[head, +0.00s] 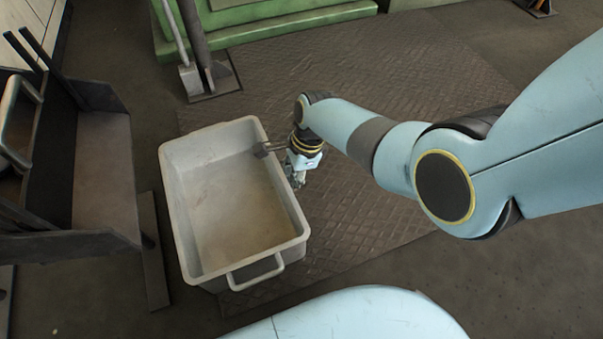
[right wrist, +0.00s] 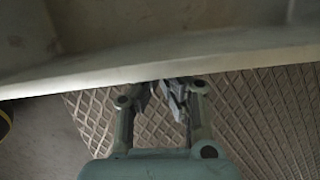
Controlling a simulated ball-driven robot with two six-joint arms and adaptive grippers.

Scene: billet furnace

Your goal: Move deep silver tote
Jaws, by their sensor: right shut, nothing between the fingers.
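The deep silver tote (head: 235,215) stands upright and empty on the floor, left of the middle in the head view. A bar handle (head: 257,272) sticks out from its near end. My right gripper (head: 297,180) is beside the tote's right long wall, pointing down on the outside near the rim. In the right wrist view the tote's pale rim (right wrist: 150,74) runs across the picture, just beyond the fingertips. The right fingers (right wrist: 167,95) are shut with nothing between them. Whether they touch the tote is unclear. My left gripper is not in view.
A dark rack (head: 103,180) stands close to the tote's left. A green stepped base (head: 260,22) and a grey post on a foot plate (head: 213,80) are behind it. Patterned floor plating (head: 375,85) is clear behind and to the right, under my right arm.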

